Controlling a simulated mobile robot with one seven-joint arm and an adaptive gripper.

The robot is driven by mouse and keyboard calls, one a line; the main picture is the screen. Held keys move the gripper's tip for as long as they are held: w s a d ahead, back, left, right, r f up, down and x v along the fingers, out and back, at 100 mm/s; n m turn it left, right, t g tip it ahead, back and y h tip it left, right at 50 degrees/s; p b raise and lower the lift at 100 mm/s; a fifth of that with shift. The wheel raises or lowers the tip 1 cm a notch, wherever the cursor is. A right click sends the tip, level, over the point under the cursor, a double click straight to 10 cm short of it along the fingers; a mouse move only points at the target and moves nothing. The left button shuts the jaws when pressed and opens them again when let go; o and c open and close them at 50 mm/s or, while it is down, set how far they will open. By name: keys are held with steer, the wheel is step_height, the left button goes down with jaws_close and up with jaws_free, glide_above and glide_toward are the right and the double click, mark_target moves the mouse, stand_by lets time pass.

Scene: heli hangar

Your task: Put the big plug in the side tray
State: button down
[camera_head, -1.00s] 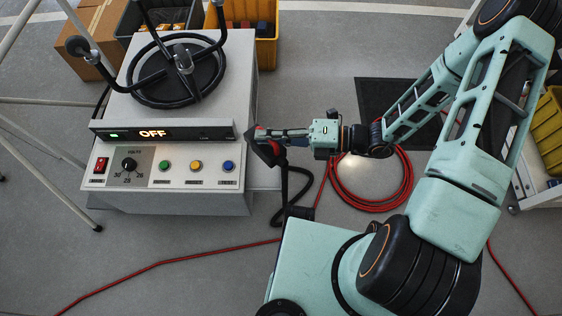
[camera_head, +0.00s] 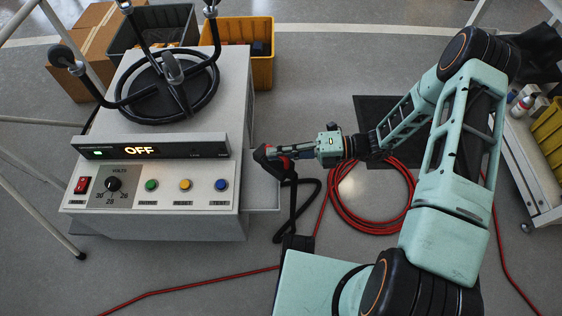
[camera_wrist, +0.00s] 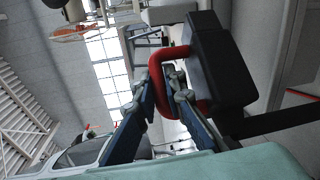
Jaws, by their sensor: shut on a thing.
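The big plug (camera_head: 265,156) is a black block with a red loop handle, and a thick black cable hangs from it. It also shows in the wrist view (camera_wrist: 222,68), where the fingers close on the red handle. My gripper (camera_head: 285,152) is shut on that handle and holds the plug at the right side of the grey power cart (camera_head: 170,225). The side tray (camera_head: 263,196) is a flat grey shelf projecting from the cart's right side. In the head view the plug appears just above the tray's far part; I cannot tell the height gap.
The cart's front panel has a lit OFF display (camera_head: 140,151), a knob and coloured buttons. A coiled red hose (camera_head: 345,212) lies on the floor right of the tray. A yellow bin (camera_head: 262,70) stands behind the cart. A shelf trolley (camera_head: 535,165) is at far right.

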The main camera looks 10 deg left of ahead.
steer(key=shift+w+d+f, duration=0.25)
steer(key=shift+w+f, duration=0.45)
steer(key=shift+f, duration=0.2)
steer(key=shift+w+f+b, duration=0.15)
steer(key=shift+f+b, duration=0.65)
steer(key=shift+f, duration=0.85)
steer(key=shift+f, duration=0.1)
steer(key=shift+f, duration=0.15)
steer(key=c, duration=2)
jaws_free()
